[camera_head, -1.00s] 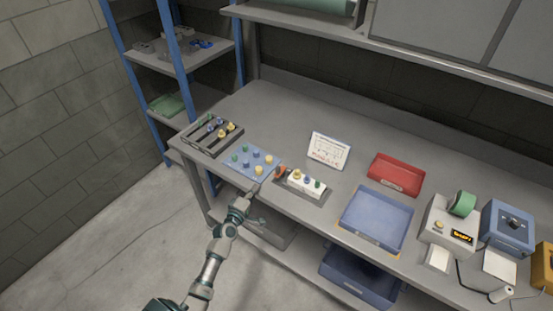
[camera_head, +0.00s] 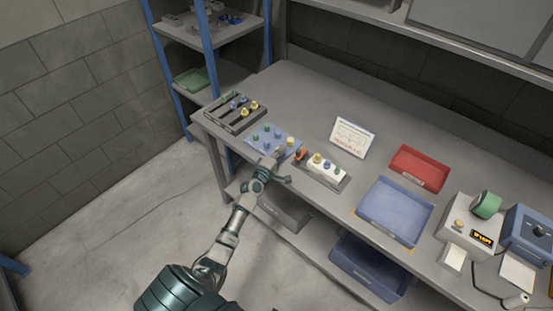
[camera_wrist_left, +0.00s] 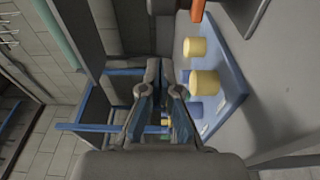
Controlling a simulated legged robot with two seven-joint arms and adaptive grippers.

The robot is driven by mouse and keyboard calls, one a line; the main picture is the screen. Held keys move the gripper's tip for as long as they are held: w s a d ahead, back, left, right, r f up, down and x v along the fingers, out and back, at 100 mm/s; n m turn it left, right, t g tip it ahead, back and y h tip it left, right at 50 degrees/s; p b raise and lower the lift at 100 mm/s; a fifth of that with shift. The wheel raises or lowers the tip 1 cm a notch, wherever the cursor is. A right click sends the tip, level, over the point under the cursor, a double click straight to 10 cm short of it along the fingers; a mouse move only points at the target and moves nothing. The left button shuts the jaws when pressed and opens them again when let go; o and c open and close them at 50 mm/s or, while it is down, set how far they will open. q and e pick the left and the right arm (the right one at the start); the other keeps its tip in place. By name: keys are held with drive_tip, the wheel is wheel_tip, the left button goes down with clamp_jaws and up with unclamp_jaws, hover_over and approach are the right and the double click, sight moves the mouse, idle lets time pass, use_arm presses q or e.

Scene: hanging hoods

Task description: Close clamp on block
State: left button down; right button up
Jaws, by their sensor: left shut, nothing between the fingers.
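The white block (camera_head: 325,167) carries yellow, blue and green knobs and sits in the clamp's grey base (camera_head: 338,182) at the table's front edge. The clamp's orange handle (camera_head: 300,154) is at the block's left end. An orange piece (camera_wrist_left: 197,10), likely this handle, shows at the top of the left wrist view. My left gripper (camera_head: 276,156) is at the front edge of the blue peg board, left of the clamp and apart from its handle. In the left wrist view its fingers (camera_wrist_left: 167,68) are shut and empty. Whether the clamp is tight cannot be told. My right gripper is not in view.
The blue peg board (camera_head: 258,147) has yellow, blue and green pegs close to my left gripper. A dark slotted rack (camera_head: 236,113) stands further left. A white sign (camera_head: 353,137), red bin (camera_head: 419,168) and blue tray (camera_head: 396,211) are to the right. The table behind is clear.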

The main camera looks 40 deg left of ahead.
use_arm(q)
drive_tip(key=w, duration=0.3)
drive_tip(key=shift+w+a+b, duration=0.1)
drive_tip(key=shift+a+b, duration=0.15)
drive_tip(key=shift+b, duration=0.1)
drive_tip(key=d+p, duration=0.1)
drive_tip(key=s+d+p, duration=0.1)
drive_tip(key=d, duration=0.1)
drive_tip(key=shift+d, duration=0.55)
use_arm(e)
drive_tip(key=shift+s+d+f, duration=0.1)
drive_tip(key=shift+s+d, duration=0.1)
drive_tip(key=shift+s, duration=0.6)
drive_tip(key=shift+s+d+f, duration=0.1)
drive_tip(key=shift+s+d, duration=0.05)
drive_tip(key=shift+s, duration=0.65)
use_arm(q)
drive_tip(key=shift+a+f, duration=0.1)
drive_tip(key=shift+a, duration=0.1)
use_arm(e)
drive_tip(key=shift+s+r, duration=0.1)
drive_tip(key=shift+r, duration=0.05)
